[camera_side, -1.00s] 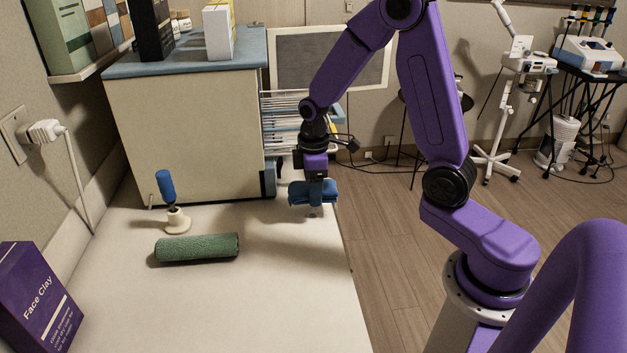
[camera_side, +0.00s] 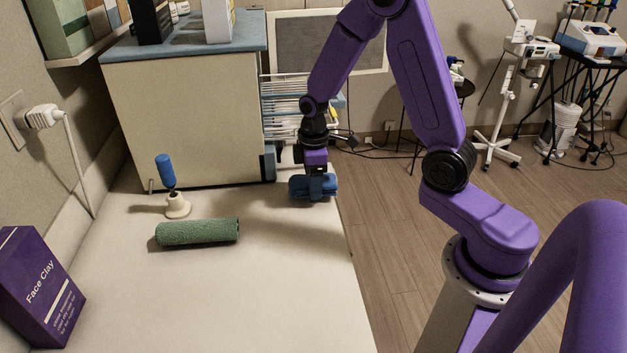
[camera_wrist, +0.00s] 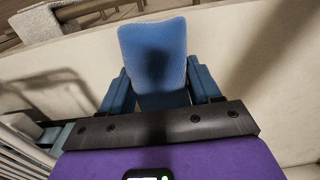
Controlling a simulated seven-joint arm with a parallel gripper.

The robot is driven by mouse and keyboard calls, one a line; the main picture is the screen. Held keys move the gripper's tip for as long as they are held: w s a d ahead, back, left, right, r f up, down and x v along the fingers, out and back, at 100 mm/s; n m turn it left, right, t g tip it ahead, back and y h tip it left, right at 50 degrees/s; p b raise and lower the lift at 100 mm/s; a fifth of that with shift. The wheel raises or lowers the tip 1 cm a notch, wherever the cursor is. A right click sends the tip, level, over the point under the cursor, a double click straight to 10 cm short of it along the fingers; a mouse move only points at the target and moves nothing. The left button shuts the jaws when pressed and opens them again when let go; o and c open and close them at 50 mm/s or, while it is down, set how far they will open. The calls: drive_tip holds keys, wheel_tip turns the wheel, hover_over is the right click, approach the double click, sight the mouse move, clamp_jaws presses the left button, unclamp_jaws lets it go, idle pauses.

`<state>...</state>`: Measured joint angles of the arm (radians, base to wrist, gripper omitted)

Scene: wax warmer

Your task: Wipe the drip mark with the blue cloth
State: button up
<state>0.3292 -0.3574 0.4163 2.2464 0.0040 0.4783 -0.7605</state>
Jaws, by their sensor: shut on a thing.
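The blue cloth (camera_side: 326,186) is a folded or rolled pad in my gripper, near the right edge of the white table (camera_side: 230,290). My gripper (camera_side: 315,190) points down and is shut on the cloth. In the wrist view the cloth (camera_wrist: 153,50) sticks out beyond the two blue fingers (camera_wrist: 155,98) and hides what lies under it. The cloth is at or just above the tabletop; I cannot tell whether it touches. No drip mark can be made out in either view.
A green rolled towel (camera_side: 198,232) lies left of the cloth. A blue-handled tool on a cream base (camera_side: 177,207) stands behind it. A purple Face Clay box (camera_side: 38,290) is at the front left. A cream cabinet (camera_side: 185,125) stands behind. The front middle of the table is clear.

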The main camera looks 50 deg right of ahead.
sight(315, 204)
idle(0.4)
drive_tip(key=shift+s+a, duration=1)
drive_tip(key=shift+a, duration=0.05)
drive_tip(key=shift+f, duration=0.9)
idle(1.2)
drive_tip(key=shift+w+d, duration=2.05)
drive_tip(key=shift+s, duration=0.1)
drive_tip(key=shift+s+a, duration=2)
drive_tip(key=shift+a, duration=0.05)
